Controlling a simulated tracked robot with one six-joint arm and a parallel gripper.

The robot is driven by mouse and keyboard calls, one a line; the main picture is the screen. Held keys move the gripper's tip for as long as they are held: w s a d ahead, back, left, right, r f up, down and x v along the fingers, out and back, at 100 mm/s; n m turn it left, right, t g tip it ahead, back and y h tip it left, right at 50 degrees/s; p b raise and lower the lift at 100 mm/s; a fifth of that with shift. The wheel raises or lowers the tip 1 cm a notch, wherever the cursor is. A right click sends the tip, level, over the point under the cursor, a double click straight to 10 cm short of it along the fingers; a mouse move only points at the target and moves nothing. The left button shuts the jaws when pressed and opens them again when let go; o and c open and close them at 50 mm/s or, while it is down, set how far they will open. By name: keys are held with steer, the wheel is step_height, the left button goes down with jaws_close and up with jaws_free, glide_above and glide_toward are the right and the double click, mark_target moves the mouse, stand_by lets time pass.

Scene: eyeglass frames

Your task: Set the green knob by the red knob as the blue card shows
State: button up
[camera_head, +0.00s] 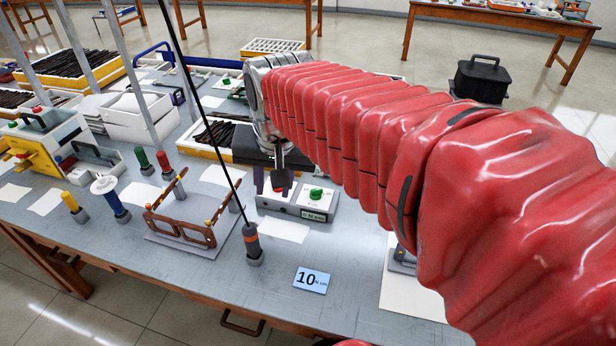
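My gripper (278,181) points down over the left part of this box, left of the green knob. Something reddish shows at its fingertips, but the red knob is mostly hidden there. I cannot tell whether the fingers touch or grip it.
Eyeglass frames (182,232) stand on a grey plate left of the box. A dark-handled tool (252,243) hangs on a cable in front. Several coloured-handled tools (122,205) stand further left. Trays of dark strips fill the back. Bare table surrounds the card.

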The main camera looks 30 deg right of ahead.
steer(key=w+d+f+m+g, duration=0.2)
steer(key=w+d+f+m, duration=0.1)
steer(key=w+d+m, duration=0.65)
steer(key=m+g, duration=0.2)
steer(key=m, duration=0.3)
glide_above(317, 189)
step_height(317, 189, down, 8)
steer(key=shift+f+y, duration=0.15)
steer(key=shift+y, duration=0.15)
step_height(317, 189, down, 14)
steer(key=shift+r, duration=0.1)
steer(key=shift+c, duration=0.2)
jaws_close()
steer(key=shift+d, duration=0.15)
